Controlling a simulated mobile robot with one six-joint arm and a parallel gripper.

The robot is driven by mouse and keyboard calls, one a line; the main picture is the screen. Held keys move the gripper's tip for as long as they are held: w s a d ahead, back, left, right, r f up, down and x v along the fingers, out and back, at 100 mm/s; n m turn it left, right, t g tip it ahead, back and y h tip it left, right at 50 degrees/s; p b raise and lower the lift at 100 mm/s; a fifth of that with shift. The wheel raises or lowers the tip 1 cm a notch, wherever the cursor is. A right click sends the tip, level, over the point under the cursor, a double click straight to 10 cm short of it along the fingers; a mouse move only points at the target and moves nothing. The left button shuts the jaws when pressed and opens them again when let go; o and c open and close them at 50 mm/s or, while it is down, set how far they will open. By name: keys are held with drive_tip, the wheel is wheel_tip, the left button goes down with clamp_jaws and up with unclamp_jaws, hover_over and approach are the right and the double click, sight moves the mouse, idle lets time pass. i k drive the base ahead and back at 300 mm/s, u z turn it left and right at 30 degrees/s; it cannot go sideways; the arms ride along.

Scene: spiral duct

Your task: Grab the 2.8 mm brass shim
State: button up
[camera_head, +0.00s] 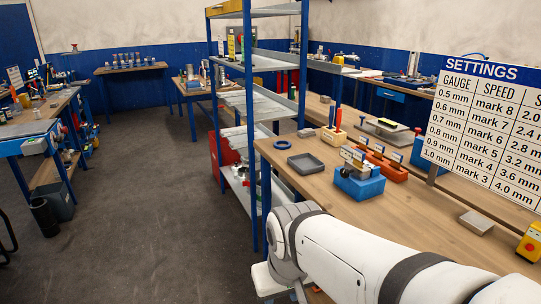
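I cannot make out the 2.8 mm brass shim for certain. A blue block (359,186) on the wooden workbench (320,183) holds small upright pieces with white tags, too small to read. An orange-red holder (389,169) just behind it also carries small white tags. A settings board (487,130) at the right lists gauge, speed and a cut-off third column, where 2.8 stands in the 0.7 mm, mark 6 row. My white arm reaches in from the bottom right. My gripper is not in view.
A shallow grey tray (306,164) and a blue ring (282,145) lie at the bench's left end. A grey block (476,222) and a yellow control box (530,242) stand at right. A tall blue-posted shelf rack (247,110) stands left of the bench.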

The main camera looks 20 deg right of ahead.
sight(360, 157)
drive_tip(key=u, duration=0.8)
drive_tip(key=i, duration=2.25)
drive_tip(key=z, duration=3.55)
drive_tip(key=i, duration=1)
